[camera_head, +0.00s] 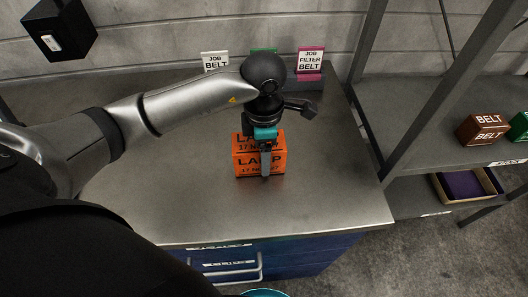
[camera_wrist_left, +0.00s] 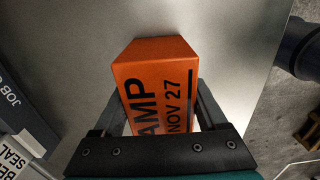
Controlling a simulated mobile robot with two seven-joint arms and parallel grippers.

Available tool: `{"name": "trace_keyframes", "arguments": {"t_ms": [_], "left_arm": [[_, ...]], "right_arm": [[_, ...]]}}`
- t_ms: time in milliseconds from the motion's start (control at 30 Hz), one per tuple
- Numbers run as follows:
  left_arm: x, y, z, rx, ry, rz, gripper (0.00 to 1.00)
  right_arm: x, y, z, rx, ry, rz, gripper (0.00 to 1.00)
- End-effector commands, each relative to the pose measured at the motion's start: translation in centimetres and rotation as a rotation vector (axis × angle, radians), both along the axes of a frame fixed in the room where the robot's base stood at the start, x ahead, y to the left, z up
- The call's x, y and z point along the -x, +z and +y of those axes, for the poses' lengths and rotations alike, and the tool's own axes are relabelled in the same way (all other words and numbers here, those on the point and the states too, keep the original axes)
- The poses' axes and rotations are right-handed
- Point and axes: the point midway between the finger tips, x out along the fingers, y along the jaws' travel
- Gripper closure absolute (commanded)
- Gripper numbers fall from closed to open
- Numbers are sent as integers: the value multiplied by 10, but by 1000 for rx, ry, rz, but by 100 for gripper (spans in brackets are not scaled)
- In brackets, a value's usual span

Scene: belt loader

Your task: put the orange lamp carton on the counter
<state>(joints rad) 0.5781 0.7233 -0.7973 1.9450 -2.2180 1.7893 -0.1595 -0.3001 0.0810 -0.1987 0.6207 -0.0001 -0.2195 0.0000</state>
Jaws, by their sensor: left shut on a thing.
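The orange lamp carton (camera_head: 258,163) is at the counter (camera_head: 180,205), below my left gripper (camera_head: 264,165). Its face reads LAMP with a 17 Nov line. In the left wrist view the carton (camera_wrist_left: 160,88) sits between the two fingers of my left gripper (camera_wrist_left: 163,112), which is shut on it. The counter surface (camera_wrist_left: 225,35) shows behind the carton. I cannot tell whether the carton's bottom touches the counter. My right gripper is not in view.
Job cards reading BELT (camera_head: 215,61) and FILTER BELT (camera_head: 310,62) stand along the counter's back edge, with a green one (camera_head: 264,53) partly hidden. A shelf at right holds a brown BELT carton (camera_head: 482,129) and a green carton. An open tray (camera_head: 468,186) lies lower. The counter's front and left are clear.

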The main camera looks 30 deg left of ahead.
Motion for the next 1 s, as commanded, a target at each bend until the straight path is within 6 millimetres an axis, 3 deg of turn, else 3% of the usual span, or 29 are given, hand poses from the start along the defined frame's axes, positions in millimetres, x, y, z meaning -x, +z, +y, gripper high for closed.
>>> {"name": "trace_keyframes", "arguments": {"t_ms": [367,400,600,867,1000], "left_arm": [[-1,-5,0,1,0,-3,89],[0,-5,0,0,0,-1,22],[0,-4,0,0,0,-2,0],[0,-3,0,0,0,-2,0],[-2,8,0,1,0,-5,0]], "right_arm": [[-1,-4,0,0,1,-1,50],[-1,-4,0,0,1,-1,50],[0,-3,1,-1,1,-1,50],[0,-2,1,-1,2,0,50],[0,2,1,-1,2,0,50]]}}
